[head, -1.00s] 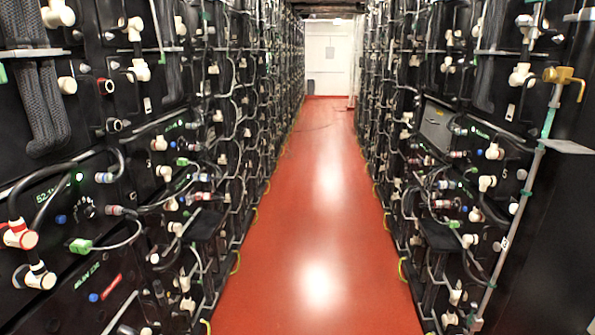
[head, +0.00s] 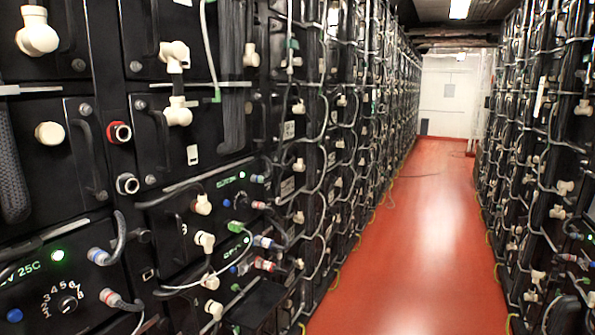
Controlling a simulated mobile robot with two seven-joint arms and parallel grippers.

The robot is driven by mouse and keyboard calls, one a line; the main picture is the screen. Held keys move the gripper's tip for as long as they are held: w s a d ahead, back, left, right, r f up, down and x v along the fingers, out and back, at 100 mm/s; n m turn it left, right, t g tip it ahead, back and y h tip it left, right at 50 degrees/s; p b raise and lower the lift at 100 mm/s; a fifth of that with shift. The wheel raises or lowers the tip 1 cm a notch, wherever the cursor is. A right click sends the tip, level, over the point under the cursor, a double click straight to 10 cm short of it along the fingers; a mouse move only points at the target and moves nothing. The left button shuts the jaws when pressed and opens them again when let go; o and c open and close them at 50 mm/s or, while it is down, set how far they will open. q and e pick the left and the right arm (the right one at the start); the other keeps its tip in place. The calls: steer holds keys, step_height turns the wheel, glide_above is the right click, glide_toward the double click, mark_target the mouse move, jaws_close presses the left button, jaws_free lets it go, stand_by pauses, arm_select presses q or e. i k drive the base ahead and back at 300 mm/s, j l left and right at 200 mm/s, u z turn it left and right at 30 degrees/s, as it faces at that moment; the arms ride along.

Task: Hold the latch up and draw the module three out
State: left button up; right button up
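Black battery modules fill the rack on the left, with handles, white connectors and cables on their fronts. One near module front (head: 60,280) carries a lit green lamp, a numbered dial (head: 68,304) and the text "V 25C". Another module (head: 225,195) with a green lamp sits further along. I cannot tell which module is number three, and I cannot make out a latch. Neither of my grippers shows in the head view.
A second rack (head: 545,150) lines the right side. Cables (head: 320,160) and white connectors (head: 178,110) stick out from the left rack into the aisle.

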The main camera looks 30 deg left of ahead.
mark_target(187, 227)
steer(key=i+u, duration=0.35)
steer(key=i+l+u, duration=0.35)
steer(key=i, duration=0.15)
steer(key=i+l+u, duration=0.25)
steer(key=i+u, duration=0.15)
